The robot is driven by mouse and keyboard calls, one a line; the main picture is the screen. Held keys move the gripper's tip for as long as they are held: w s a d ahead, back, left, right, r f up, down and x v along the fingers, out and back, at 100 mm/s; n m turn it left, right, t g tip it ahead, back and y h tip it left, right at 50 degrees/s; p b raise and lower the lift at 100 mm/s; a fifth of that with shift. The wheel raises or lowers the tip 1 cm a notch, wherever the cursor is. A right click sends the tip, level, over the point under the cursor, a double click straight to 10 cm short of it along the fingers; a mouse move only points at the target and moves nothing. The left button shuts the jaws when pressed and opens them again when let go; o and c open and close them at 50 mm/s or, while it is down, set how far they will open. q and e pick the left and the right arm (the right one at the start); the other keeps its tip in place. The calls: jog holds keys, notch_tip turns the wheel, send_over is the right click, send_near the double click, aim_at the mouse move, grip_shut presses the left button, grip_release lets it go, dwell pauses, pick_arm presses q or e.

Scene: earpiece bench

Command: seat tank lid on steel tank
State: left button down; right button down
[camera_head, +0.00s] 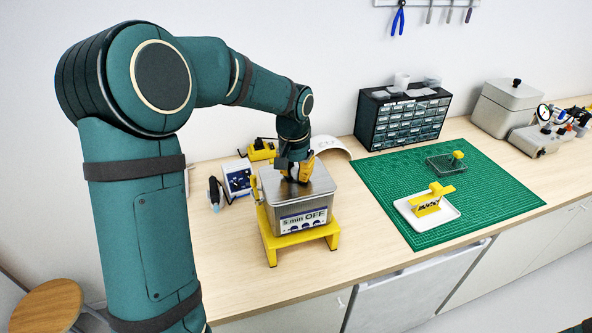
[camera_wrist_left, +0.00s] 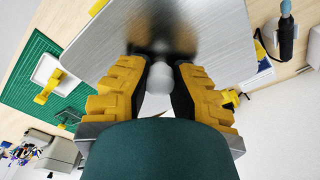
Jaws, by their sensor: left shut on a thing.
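The steel tank (camera_head: 303,215) stands on a yellow stand on the bench, with a label reading "5 min OFF" on its front. The flat metal tank lid (camera_head: 318,181) lies over the tank's top in the head view. In the left wrist view the brushed lid (camera_wrist_left: 210,35) fills the upper middle. My left gripper (camera_head: 297,172) is above the lid, its yellow fingers (camera_wrist_left: 160,80) shut on the lid's pale round knob (camera_wrist_left: 160,76). The lid looks about level with the rim; I cannot tell whether a gap is left under it.
A blue-white control unit (camera_head: 238,177) and a dark handheld tool (camera_head: 214,192) are left of the tank. A green mat (camera_head: 385,180) with a white tray (camera_head: 405,212) lies to the right. A drawer cabinet (camera_head: 403,117) stands behind. Bench between tank and mat is clear.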

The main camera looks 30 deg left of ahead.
pick_arm(q)
jog(key=c, duration=0.9)
grip_release()
jog(key=r, duration=0.8)
jog(key=s+r, duration=0.1)
jog(key=r, duration=0.3)
jog(key=shift+s, duration=0.1)
